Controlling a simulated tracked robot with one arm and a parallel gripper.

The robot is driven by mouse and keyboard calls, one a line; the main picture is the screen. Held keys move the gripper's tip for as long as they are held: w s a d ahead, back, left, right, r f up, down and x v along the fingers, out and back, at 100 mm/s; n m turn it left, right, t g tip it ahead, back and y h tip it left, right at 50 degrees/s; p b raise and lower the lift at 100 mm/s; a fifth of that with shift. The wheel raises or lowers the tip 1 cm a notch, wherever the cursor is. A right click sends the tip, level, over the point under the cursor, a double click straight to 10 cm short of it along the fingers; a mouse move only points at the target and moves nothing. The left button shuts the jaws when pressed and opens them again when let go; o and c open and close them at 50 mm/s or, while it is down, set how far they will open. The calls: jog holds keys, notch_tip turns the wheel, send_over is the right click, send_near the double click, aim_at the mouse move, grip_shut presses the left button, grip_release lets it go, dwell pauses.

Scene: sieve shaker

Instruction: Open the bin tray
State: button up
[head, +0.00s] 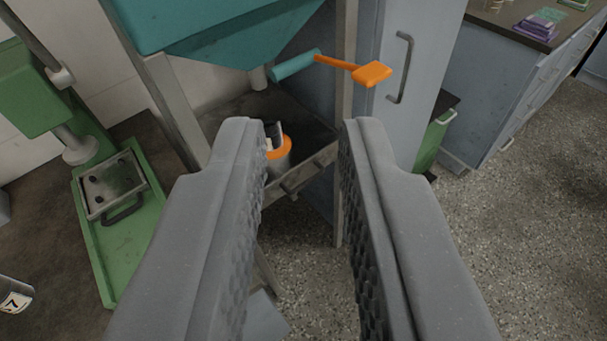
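The bin tray appears to be the shallow dark metal tray (313,164) under the teal hopper (215,30), set between grey frame legs. A short bar, seemingly its handle, shows on its front edge between my fingers. A container with an orange ring (281,152) appears to stand on the tray, partly hidden by my left finger. My gripper (303,130) is open and empty, its two fingers reaching toward the tray from the near side. I cannot tell how far the fingertips are from the handle.
An orange-handled lever (371,74) sticks out from a teal cylinder beside the hopper spout. A green machine (110,220) stands at left. A grey-blue cabinet (425,45) stands behind at right, near a dark-topped bench (515,30). Speckled floor (510,240) is clear at right.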

aim_at(308, 181)
jog(key=w+d+f+m+p, duration=0.2)
jog(key=w+f+m+p, duration=0.1)
jog(key=w+f, duration=0.75)
jog(key=w+d+f+m+p, duration=0.2)
jog(key=w+d+f+m, duration=0.1)
jog(key=w+f, duration=0.75)
jog(key=a+f+m+y+p, duration=0.2)
jog(key=f+m, duration=0.2)
jog(key=f, duration=0.8)
jog(key=a+f+m+y+p, duration=0.1)
jog(key=f+m+y+p, duration=0.15)
jog(key=f, duration=1.05)
jog(key=shift+m+h, duration=0.35)
jog(key=shift+m, duration=0.2)
jog(key=b+x, duration=0.2)
jog(key=x, duration=1.2)
jog(key=shift+w+a+r+b, duration=0.1)
jog(key=shift+a+r+b, duration=0.05)
jog(key=shift+b, duration=0.2)
jog(key=shift+c, duration=0.3)
